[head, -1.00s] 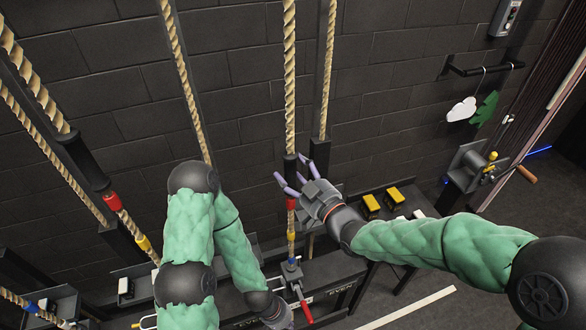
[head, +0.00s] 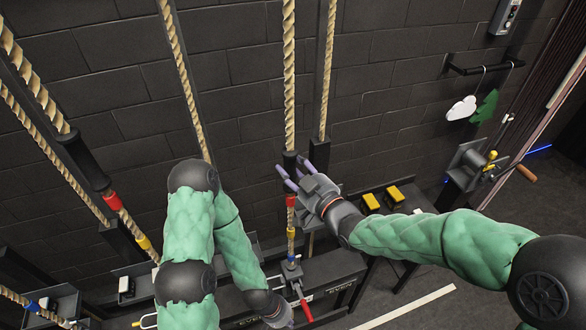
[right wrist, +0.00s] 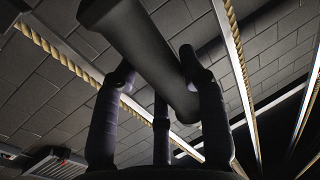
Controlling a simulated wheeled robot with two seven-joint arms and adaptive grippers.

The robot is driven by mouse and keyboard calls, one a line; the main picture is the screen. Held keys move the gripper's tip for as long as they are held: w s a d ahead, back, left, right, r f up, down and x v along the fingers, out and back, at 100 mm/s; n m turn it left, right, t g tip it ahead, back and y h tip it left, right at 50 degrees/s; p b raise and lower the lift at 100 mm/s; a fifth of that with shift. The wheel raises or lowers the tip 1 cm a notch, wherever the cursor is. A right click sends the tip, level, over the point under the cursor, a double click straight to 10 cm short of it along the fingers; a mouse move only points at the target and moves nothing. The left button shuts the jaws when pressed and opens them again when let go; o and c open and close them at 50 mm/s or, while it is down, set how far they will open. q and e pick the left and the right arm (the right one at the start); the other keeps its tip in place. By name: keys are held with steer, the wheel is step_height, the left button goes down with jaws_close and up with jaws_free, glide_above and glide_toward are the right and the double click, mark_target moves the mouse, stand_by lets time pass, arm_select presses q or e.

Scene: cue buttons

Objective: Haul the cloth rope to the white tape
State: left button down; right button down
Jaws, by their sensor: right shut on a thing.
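Several tan ropes hang along the dark wall. The middle rope (head: 289,60) runs down into a black sleeve (head: 290,160), with a red band (head: 291,201) and a yellow band (head: 291,233) below. My right gripper (head: 289,178) is at this sleeve, its fingers shut on it. In the right wrist view a thick dark bar (right wrist: 150,60) passes between the fingers (right wrist: 160,110). My left gripper (head: 284,315) is low, beside a red lever (head: 303,306); its fingers are too hidden to read. I cannot make out white tape on the ropes, nor which rope is the cloth one.
Two yellow-topped black boxes (head: 383,199) sit on a bench right of my right gripper. A crank with a wooden handle (head: 526,173) is at the right. White and green cutouts (head: 473,107) hang from a wall bar. A pale strip (head: 405,307) crosses the floor.

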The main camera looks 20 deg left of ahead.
step_height(320, 180, up, 17)
steer(key=p, duration=0.3)
steer(key=shift+f, duration=0.3)
steer(key=c, duration=0.7)
jaws_free()
steer(key=shift+f, duration=0.1)
glide_toward(293, 112)
steer(key=shift+s+d+f, duration=0.1)
steer(key=shift+d+f, duration=0.45)
steer(key=shift+f, duration=0.05)
